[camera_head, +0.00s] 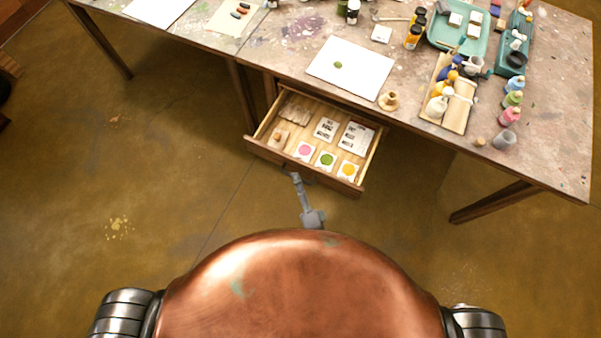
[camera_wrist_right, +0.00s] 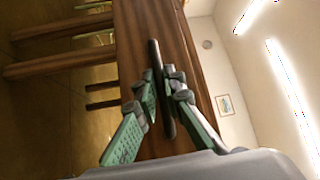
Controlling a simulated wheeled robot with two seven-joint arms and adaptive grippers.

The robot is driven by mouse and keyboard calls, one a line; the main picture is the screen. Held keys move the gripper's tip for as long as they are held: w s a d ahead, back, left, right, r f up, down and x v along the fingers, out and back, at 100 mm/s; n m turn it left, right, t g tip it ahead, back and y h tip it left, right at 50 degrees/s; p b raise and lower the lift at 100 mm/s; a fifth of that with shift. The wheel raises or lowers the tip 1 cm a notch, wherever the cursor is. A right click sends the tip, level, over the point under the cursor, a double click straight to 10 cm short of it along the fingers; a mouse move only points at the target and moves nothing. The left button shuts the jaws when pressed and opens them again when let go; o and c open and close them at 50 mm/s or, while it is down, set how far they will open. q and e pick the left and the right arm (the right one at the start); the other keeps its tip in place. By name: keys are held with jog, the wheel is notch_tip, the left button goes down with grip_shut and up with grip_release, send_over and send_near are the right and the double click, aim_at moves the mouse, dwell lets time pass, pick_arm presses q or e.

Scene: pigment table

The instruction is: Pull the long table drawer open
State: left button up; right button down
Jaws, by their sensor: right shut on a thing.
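The long table drawer (camera_head: 262,151) is out from under the table in the head view, with its inside showing. My right gripper (camera_head: 295,177) is at the drawer's front, near its middle. In the right wrist view my right gripper (camera_wrist_right: 162,88) has its green-padded fingers on both sides of a dark bar handle (camera_wrist_right: 154,54) and is shut on it. The brown wooden drawer front (camera_wrist_right: 188,62) lies behind the handle. The handle is hidden in the head view. My left gripper is not in view.
The drawer holds several colour cards (camera_head: 326,160), label cards (camera_head: 357,138) and small wooden items. The paint-stained table (camera_head: 285,58) carries a white sheet (camera_head: 350,75), a wooden tray with bottles (camera_head: 434,112) and a teal tray (camera_head: 443,38). The floor (camera_head: 180,170) around the drawer is clear.

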jog(key=shift+s, duration=0.15)
jog(key=c, duration=2)
grip_release()
jog(key=v, duration=0.7)
jog(key=shift+s+f, duration=0.1)
jog(key=shift+s, duration=0.1)
